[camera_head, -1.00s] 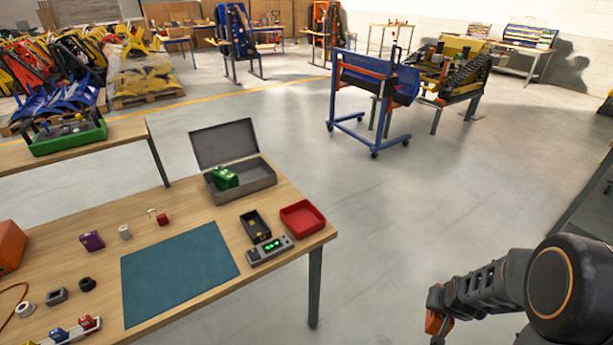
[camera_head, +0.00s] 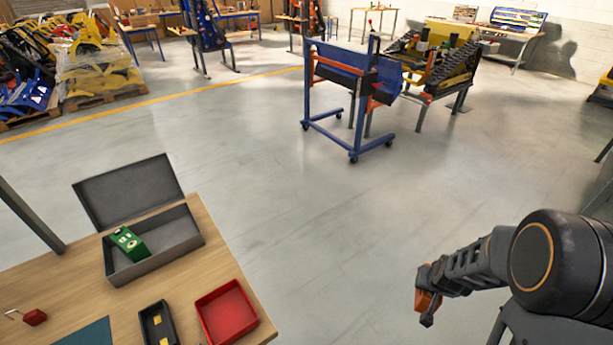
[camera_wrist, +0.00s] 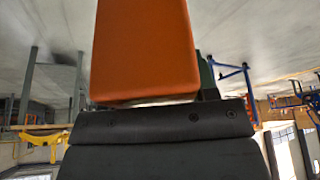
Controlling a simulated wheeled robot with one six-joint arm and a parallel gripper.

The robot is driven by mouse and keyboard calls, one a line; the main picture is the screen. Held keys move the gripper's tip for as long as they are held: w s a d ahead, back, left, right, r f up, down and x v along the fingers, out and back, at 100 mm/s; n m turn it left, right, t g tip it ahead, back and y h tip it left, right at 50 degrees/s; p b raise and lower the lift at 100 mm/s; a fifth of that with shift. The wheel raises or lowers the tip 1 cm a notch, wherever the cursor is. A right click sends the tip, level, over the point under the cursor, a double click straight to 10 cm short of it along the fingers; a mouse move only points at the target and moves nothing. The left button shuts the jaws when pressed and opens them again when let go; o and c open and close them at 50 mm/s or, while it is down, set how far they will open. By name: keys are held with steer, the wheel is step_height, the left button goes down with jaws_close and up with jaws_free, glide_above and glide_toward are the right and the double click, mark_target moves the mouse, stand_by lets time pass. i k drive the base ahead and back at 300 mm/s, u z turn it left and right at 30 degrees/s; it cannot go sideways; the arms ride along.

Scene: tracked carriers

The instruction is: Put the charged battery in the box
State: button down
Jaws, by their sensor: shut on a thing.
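My gripper (camera_head: 428,306) hangs at the lower right in the head view, well to the right of the table and over open floor. It is shut on an orange block (camera_head: 422,299). The block (camera_wrist: 145,50) fills the upper middle of the wrist view and hides much behind it; I see no charge marking on it. The grey box (camera_head: 157,259) stands on the table with its lid (camera_head: 128,190) raised at the back. A green block (camera_head: 129,243) with pale spots lies in the box's left part; the right part looks empty.
The wooden table (camera_head: 70,285) is at the lower left. On it are a red tray (camera_head: 227,312), a dark tray with yellow bits (camera_head: 158,326), a small red piece (camera_head: 35,317) and a teal mat (camera_head: 88,334). A blue wheeled frame (camera_head: 350,95) stands beyond open floor.

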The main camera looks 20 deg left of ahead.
mark_target(175, 238)
steer(key=i, duration=2.55)
steer(key=u, duration=4.05)
